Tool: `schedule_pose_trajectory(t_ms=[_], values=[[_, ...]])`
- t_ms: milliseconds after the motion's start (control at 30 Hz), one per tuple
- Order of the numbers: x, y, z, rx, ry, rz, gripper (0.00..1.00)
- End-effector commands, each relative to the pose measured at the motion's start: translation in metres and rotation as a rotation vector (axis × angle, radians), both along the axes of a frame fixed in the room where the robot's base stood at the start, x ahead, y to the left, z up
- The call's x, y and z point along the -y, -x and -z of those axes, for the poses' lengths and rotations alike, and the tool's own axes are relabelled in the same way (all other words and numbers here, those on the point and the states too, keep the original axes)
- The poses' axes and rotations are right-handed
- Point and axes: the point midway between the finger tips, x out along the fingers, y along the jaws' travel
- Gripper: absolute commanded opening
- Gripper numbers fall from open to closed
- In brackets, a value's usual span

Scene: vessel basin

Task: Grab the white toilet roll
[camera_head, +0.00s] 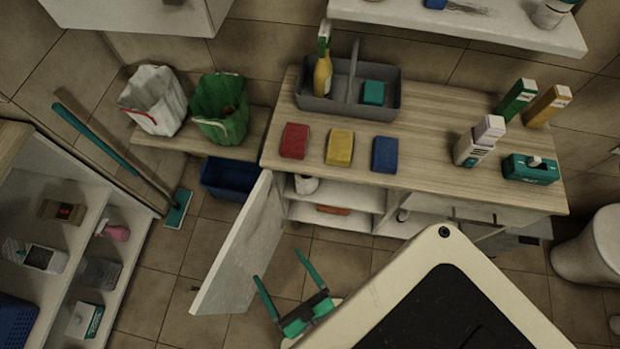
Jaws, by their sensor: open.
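A white toilet roll (306,184) stands on the upper shelf inside the open cabinet (345,200), near its left side. The roll is small in the picture and its top is close under the counter. My gripper (277,266) has two teal fingers spread wide apart with nothing between them. It is in front of the cabinet, below and a little left of the roll in the picture, clearly apart from it. The open white cabinet door (240,250) is just left of my gripper.
The wooden counter (440,150) above holds red, yellow and blue sponges, a grey caddy (390,100) and boxes. An orange item (333,210) lies on the lower shelf. A blue bin (230,177) stands left of the door. A toilet (590,248) is at the right.

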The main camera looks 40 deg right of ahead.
Motion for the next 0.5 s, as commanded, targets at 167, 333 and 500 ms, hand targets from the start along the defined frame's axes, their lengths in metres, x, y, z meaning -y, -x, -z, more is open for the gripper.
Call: schedule_pose_trajectory(t_ms=[167,333,500], values=[[0.042,-0.038,0.067,0.045,0.017,0.096,0.89],[0.089,-0.073,0.119,0.086,0.03,0.193,0.89],[0.141,-0.11,0.16,0.126,0.036,0.297,0.89]])
